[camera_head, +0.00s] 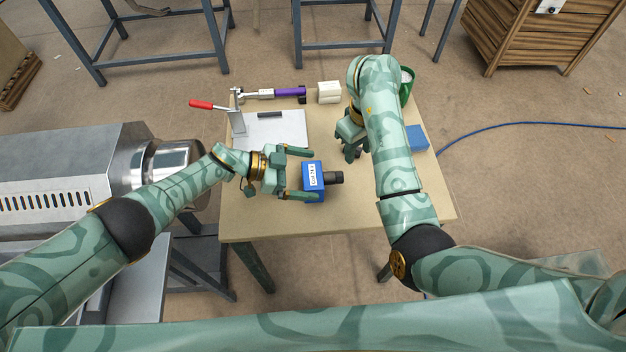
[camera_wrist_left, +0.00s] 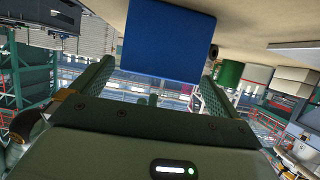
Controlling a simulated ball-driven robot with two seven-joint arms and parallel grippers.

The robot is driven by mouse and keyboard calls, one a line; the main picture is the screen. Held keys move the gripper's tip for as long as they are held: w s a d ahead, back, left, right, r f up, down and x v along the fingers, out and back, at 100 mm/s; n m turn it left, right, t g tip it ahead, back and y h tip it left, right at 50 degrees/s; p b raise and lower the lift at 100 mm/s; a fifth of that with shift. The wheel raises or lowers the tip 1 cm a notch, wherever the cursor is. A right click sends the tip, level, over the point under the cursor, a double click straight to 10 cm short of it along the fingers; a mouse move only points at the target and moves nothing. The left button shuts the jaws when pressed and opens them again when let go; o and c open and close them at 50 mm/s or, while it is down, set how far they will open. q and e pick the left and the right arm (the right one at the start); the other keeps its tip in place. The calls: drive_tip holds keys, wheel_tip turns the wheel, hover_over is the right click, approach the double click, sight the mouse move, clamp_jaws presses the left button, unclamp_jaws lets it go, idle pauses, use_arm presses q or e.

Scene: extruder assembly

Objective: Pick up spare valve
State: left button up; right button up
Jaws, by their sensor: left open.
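A blue block (camera_head: 312,176) with a white label and a black cylinder (camera_head: 334,177) on its right side rests on the table; it looks like the spare valve. My left gripper (camera_head: 314,174) is open, with one finger on the far side of the block and the other along its near edge. In the left wrist view, the blue block (camera_wrist_left: 165,40) shows between the two fingers (camera_wrist_left: 155,80); I cannot tell whether they touch it. My right gripper (camera_head: 350,150) points down over the table, right of the block; its finger opening is unclear.
A metal plate (camera_head: 283,132) with a red-handled clamp (camera_head: 203,104) is at the table's back left. A purple tool (camera_head: 289,92), white block (camera_head: 329,92) and green container (camera_head: 406,88) stand at the back. A second blue item (camera_head: 417,138) lies right. The table's front (camera_head: 290,222) is clear.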

use_arm(q)
drive_tip(key=shift+d+f, duration=0.1)
drive_tip(key=shift+d, duration=0.2)
drive_tip(key=c, duration=1.2)
drive_tip(key=shift+o, duration=0.2)
